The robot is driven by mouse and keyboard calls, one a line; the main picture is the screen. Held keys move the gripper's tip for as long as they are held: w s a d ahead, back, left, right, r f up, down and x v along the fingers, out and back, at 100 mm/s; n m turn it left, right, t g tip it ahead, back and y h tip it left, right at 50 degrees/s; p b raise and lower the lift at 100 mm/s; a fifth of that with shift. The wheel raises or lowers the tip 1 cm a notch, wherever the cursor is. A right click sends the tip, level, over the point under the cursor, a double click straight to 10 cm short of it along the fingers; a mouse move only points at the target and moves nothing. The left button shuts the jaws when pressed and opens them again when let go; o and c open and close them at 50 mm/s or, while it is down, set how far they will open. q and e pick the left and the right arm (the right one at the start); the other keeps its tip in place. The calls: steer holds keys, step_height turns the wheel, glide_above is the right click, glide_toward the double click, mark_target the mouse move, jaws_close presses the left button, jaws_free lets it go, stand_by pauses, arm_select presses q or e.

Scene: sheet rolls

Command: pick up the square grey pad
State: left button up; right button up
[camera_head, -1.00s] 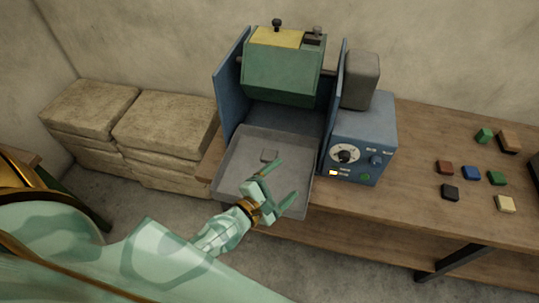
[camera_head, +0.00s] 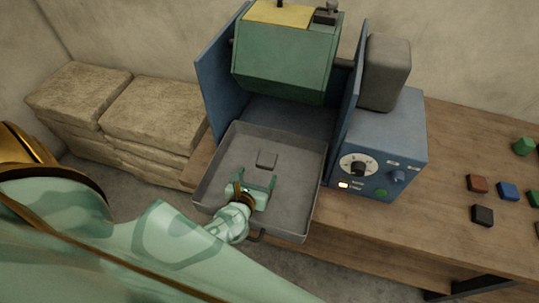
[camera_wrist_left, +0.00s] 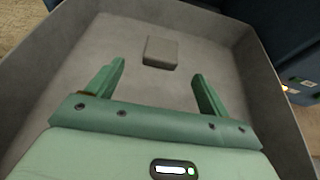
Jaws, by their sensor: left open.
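The square grey pad (camera_head: 266,160) lies flat on the floor of the grey tray (camera_head: 310,190), toward its back half. My left gripper (camera_head: 256,178) is open and empty over the tray, just in front of the pad. In the left wrist view the pad (camera_wrist_left: 161,52) sits ahead of the two green fingers (camera_wrist_left: 157,82), roughly centred between them and beyond their tips. The fingers do not touch it. My right gripper is not in view.
The tray's raised walls surround the pad. Behind it stands a blue machine with a green drum (camera_head: 285,60), and a control box (camera_head: 375,150) stands to the right. Small coloured blocks, such as a black one (camera_head: 482,215), lie on the wooden table (camera_head: 430,210).

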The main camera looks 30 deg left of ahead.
mark_target(265, 162)
arm_select(q)
steer(key=b+x, duration=0.1)
steer(key=x, duration=0.7)
steer(key=shift+d, duration=0.15)
steer(key=c, duration=1.1)
